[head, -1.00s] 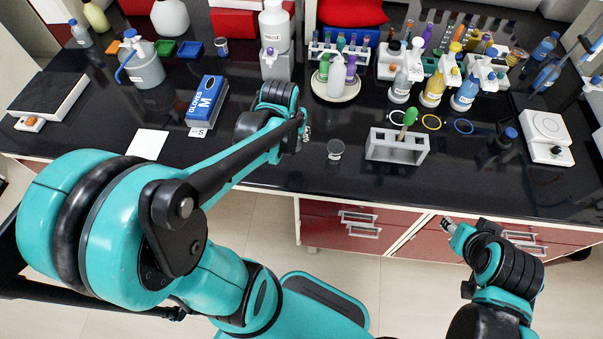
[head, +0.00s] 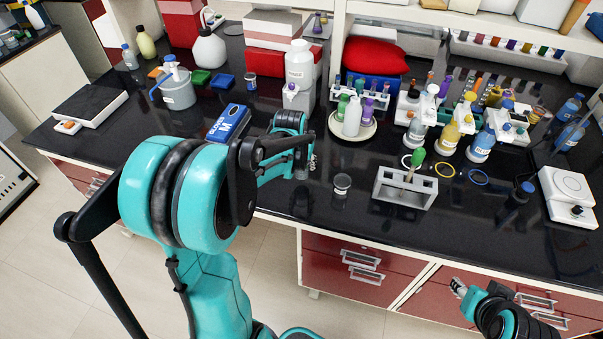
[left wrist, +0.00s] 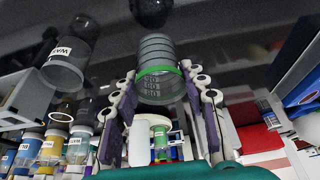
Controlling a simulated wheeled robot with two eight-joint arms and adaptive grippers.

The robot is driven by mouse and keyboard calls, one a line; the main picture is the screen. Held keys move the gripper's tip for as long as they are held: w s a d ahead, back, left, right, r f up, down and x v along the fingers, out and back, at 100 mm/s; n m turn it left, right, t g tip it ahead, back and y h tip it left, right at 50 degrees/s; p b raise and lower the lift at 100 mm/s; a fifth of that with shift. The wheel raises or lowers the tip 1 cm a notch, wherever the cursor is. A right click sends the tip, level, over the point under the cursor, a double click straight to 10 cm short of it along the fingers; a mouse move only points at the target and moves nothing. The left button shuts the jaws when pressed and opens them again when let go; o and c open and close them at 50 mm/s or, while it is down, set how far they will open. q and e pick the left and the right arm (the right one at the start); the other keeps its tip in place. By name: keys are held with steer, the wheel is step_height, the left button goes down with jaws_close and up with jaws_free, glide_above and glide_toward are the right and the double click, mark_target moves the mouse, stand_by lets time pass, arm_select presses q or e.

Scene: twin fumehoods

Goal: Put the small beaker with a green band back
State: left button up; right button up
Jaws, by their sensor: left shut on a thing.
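The small beaker (left wrist: 158,70) with a green band shows in the left wrist view, clear with printed marks. It sits between the purple-padded fingers of my left gripper (left wrist: 160,98), which is shut on it. In the head view my left gripper (head: 308,162) is over the bench's front part, left of a labelled clear beaker (head: 342,186); the green-banded beaker cannot be made out there. The labelled beaker also shows in the left wrist view (left wrist: 68,62). My right gripper (head: 459,288) is in front of the bench, low and right; its jaw state is unclear.
A grey rack (head: 405,187) with a green-topped dropper stands right of the labelled beaker. A round tray (head: 367,131) with bottles is behind. A blue glove box (head: 229,122) is at left, a white balance (head: 568,195) at right. Coloured rings lie on the bench.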

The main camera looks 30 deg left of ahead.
mark_target(301, 171)
arm_select(q)
step_height(301, 171, down, 4)
steer(key=shift+a+b, duration=0.1)
steer(key=shift+b, duration=0.7)
steer(key=shift+w+f, duration=0.1)
steer(key=shift+f, duration=0.2)
steer(key=o, duration=1.3)
steer(key=shift+r, duration=0.15)
